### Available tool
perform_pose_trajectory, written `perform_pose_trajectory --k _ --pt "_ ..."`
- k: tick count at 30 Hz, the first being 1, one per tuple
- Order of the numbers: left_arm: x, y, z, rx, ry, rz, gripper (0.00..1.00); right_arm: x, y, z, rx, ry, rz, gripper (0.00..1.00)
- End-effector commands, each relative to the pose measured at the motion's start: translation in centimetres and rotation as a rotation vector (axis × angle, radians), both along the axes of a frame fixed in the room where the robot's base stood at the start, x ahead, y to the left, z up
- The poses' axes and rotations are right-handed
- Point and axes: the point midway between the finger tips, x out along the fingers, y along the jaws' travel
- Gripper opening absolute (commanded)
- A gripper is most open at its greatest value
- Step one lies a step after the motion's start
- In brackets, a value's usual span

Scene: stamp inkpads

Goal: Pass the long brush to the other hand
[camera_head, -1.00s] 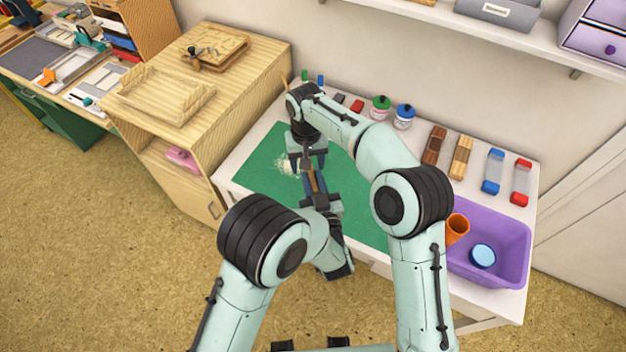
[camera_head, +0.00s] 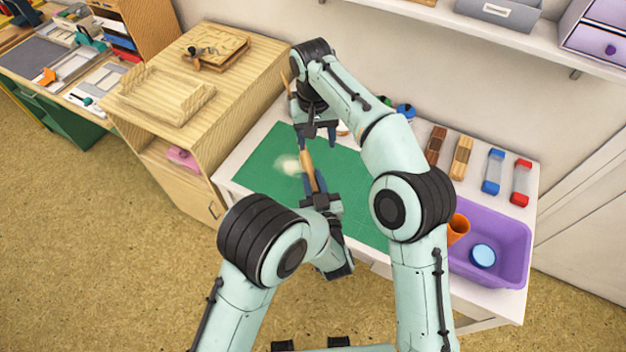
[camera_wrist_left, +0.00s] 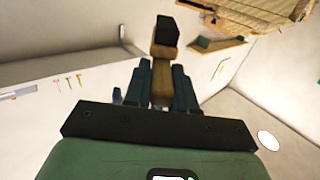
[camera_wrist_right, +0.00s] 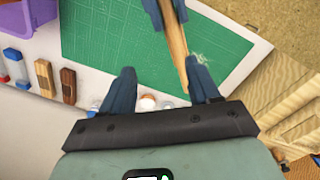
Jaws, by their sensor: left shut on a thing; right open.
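The long brush (camera_head: 307,161) has a tan wooden handle and is held above the green mat. My left gripper (camera_head: 314,184) is shut on it. In the left wrist view the brush (camera_wrist_left: 162,80) stands between the fingers, with a dark block-like end beyond them. My right gripper (camera_head: 316,138) is open and empty, above the brush's upper end in the head view. In the right wrist view the brush (camera_wrist_right: 176,48) runs from my left fingers toward the right finger of my right gripper (camera_wrist_right: 160,85); I cannot tell whether they touch.
The green mat (camera_head: 265,170) lies on a white table, with a whitish smudge on it. A purple bin (camera_head: 510,235) holds an orange cup (camera_head: 457,228) and a blue-topped round thing. Stamps and jars line the back edge. A wooden cabinet (camera_head: 235,85) stands at the left.

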Motion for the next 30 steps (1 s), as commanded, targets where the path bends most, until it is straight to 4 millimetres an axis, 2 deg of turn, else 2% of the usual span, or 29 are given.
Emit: perform_pose_trajectory --k 4,8,12,15,18,20,24,30 --pt "0.0 0.0 0.0 0.0 -0.001 0.0 0.0 -1.5 -5.1 -5.1 -0.092 0.051 -0.161 0.61" --pt "0.0 0.0 0.0 0.0 -0.001 0.0 0.0 -4.3 -9.7 -9.8 -0.176 0.087 -0.308 0.61" --pt "0.0 0.0 0.0 0.0 -0.001 0.0 0.0 -8.7 -14.1 -14.3 -0.255 0.121 -0.443 0.61" --pt "0.0 0.0 0.0 0.0 -0.001 0.0 0.0 -12.6 -16.4 -17.3 -0.304 0.154 -0.52 0.61" --pt "0.0 0.0 0.0 0.0 -0.001 0.0 0.0 -16.7 -17.8 -20.9 -0.355 0.217 -0.555 0.61" --pt "0.0 0.0 0.0 0.0 -0.001 0.0 0.0 -18.9 -17.4 -23.3 -0.327 0.265 -0.542 0.61" --pt "0.0 0.0 0.0 0.0 -0.001 0.0 0.0 -22.5 -13.7 -29.1 -0.085 0.354 -0.444 0.61" --pt "0.0 0.0 0.0 0.0 -0.001 0.0 0.0 -27.9 -8.3 -35.8 0.268 0.342 -0.38 0.61"
